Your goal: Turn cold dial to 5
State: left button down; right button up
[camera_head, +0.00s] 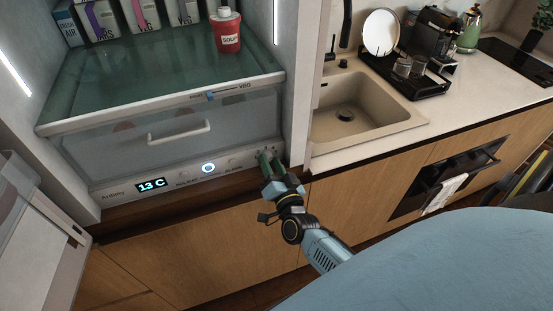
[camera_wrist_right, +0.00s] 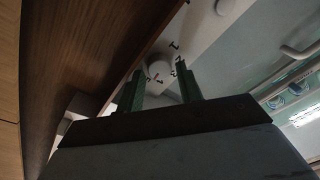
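The fridge's control panel (camera_head: 120,190) runs along the bottom of the open fridge, with a display (camera_head: 151,185) reading 13 C. My right gripper (camera_head: 267,158) is at the panel's right end and covers most of what is there. In the right wrist view a round pale dial (camera_wrist_right: 160,69) with dark marks around it shows between the fingertips. My right gripper (camera_wrist_right: 160,75) is open there, its two green fingers apart on either side of the dial. I cannot tell whether they touch it, nor read its setting. My left gripper is not in view.
A lit round button (camera_head: 208,168) and smaller knobs sit on the panel. The sink (camera_head: 350,115) is to the right. The open fridge door (camera_head: 35,235) is at left.

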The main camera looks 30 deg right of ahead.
jog(key=b+v, duration=0.1)
jog(key=v, duration=1.2)
jog(key=shift+s+r, duration=0.1)
